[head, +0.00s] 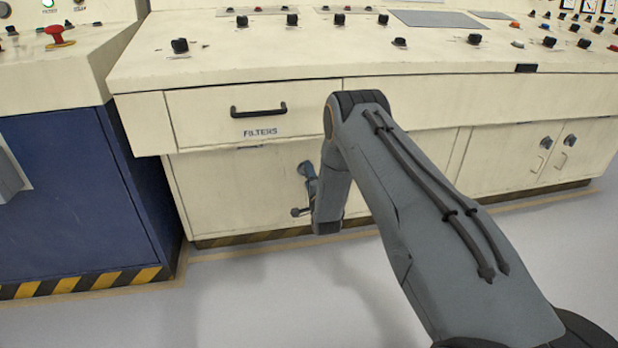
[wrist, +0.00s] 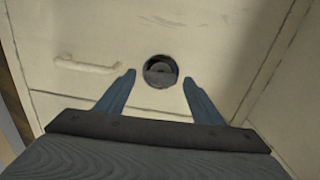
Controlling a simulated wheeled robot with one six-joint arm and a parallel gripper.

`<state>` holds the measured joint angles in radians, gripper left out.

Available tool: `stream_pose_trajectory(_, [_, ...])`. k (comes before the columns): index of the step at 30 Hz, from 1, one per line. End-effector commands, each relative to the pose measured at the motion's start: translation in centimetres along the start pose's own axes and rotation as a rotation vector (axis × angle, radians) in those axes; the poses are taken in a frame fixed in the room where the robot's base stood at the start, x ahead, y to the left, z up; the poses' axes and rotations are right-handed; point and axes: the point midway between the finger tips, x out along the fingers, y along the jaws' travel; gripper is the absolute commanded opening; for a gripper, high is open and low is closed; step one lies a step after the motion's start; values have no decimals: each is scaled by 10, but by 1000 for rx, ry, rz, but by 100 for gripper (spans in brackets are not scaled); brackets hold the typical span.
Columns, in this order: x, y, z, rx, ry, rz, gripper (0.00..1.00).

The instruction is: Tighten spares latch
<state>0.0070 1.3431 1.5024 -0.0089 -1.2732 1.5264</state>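A round dark latch (wrist: 160,71) sits in a cream cabinet door (wrist: 120,30) in the wrist view. My gripper (wrist: 159,78) is open, with one blue finger on each side of the latch and a gap on both sides. The fingers point at the door face; whether they touch it I cannot tell. In the head view my gripper (head: 305,190) is in front of the low door (head: 235,190) under the drawer marked FILTERS. My arm hides the latch there. No "spares" label is readable.
A cream pull handle (wrist: 85,65) is left of the latch in the wrist view. In the head view the FILTERS drawer (head: 200,110) with its black handle (head: 258,110) is above. A blue cabinet (head: 75,195) stands left. The floor (head: 240,300) in front is clear.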

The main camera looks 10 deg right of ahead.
Motion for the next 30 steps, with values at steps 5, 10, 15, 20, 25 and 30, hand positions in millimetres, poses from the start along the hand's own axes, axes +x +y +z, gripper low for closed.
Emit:
stream_pose_trajectory(5, [0, -1, -1, 0, 1, -1, 61])
stream_pose_trajectory(10, [-7, -1, -1, 0, 1, 0, 61])
stream_pose_trajectory(15, [-33, -2, 0, 0, 1, 2, 61])
stream_pose_trajectory(20, [-59, -1, 0, 0, 0, 2, 61])
stream_pose_trajectory(25, [-75, -1, 1, 0, 0, 1, 61])
stream_pose_trajectory(30, [-78, 0, 1, 0, 0, -1, 61])
